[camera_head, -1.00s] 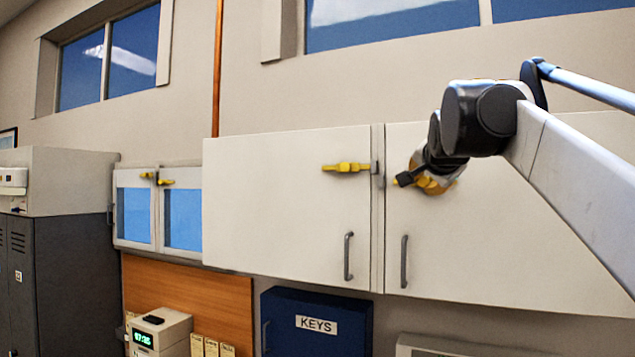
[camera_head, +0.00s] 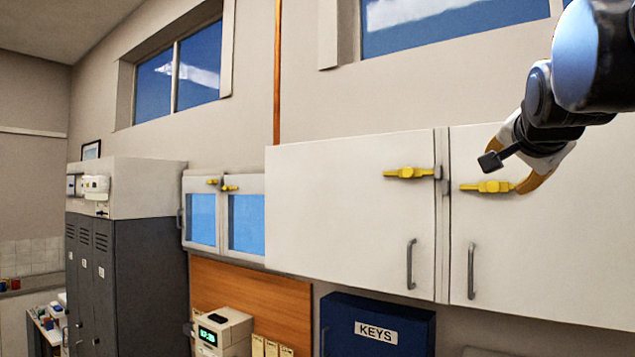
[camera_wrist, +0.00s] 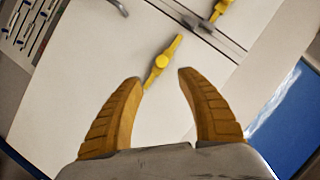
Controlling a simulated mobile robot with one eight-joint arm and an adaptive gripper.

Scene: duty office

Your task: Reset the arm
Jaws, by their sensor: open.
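My gripper (camera_head: 528,188) is in front of the right white cabinet door (camera_head: 570,240), at the right of the head view. In the wrist view its two yellow-brown fingers (camera_wrist: 160,82) stand apart with nothing between them. A yellow latch (camera_head: 487,187) on that door shows just beyond the fingertips, and it also shows in the wrist view (camera_wrist: 162,62). I cannot tell whether a finger touches it. My arm comes in from the upper right and hides part of the wall and door.
The left white cabinet door (camera_head: 350,215) is shut and has its own yellow latch (camera_head: 409,173). A blue KEYS box (camera_head: 375,325) hangs below. Glass-fronted cabinets (camera_head: 202,218), dark lockers (camera_head: 140,265) and a clock device (camera_head: 222,333) are to the left.

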